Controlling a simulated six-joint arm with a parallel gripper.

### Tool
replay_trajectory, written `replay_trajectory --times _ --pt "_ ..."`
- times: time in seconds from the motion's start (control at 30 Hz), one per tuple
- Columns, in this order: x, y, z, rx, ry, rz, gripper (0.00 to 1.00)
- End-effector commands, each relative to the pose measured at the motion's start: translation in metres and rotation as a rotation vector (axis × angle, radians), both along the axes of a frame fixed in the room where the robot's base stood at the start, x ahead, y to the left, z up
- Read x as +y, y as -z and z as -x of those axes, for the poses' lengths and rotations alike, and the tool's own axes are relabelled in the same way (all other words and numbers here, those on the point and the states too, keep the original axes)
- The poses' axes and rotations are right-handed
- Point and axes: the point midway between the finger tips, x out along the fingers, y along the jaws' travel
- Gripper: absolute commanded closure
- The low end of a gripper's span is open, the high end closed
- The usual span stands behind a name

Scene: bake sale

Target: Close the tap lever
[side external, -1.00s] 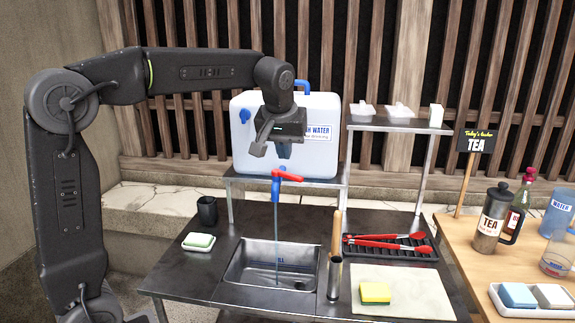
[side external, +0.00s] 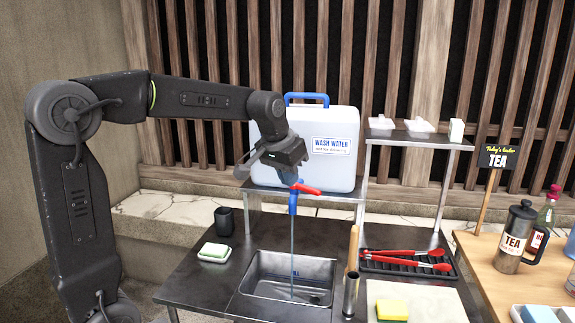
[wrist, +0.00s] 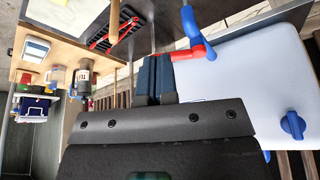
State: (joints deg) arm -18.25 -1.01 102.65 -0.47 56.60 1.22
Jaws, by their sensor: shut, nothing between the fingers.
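The blue tap (side external: 293,207) with its red lever (side external: 308,189) sits at the front of the white wash-water jug (side external: 345,165). A thin stream runs from the spout down into the sink (side external: 262,289). The lever points sideways, to the right. My gripper (side external: 293,178) is shut and empty, just above the lever's left part. The wrist view shows the shut blue-padded fingers (wrist: 154,62) close to the red lever (wrist: 185,54), with the blue tap (wrist: 190,20) beside it. I cannot tell whether the fingertips touch the lever.
A wooden-handled tool in a metal holder (side external: 351,293), red tongs on a black rack (side external: 445,265) and a yellow sponge (side external: 392,309) stand right of the sink. A black cup (side external: 224,220) and a soap dish (side external: 213,253) are left. A shelf (side external: 415,138) stands behind.

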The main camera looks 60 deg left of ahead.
Motion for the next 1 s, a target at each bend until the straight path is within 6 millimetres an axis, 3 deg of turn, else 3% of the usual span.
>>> replay_trajectory --times 0.23,0.5,1.0 --pt "0.005 0.049 -0.018 0.006 0.000 0.002 1.00" --pt "0.016 0.045 -0.051 -0.001 -0.001 -0.001 1.00" --pt "0.017 0.044 -0.056 -0.001 -0.004 -0.001 1.00"
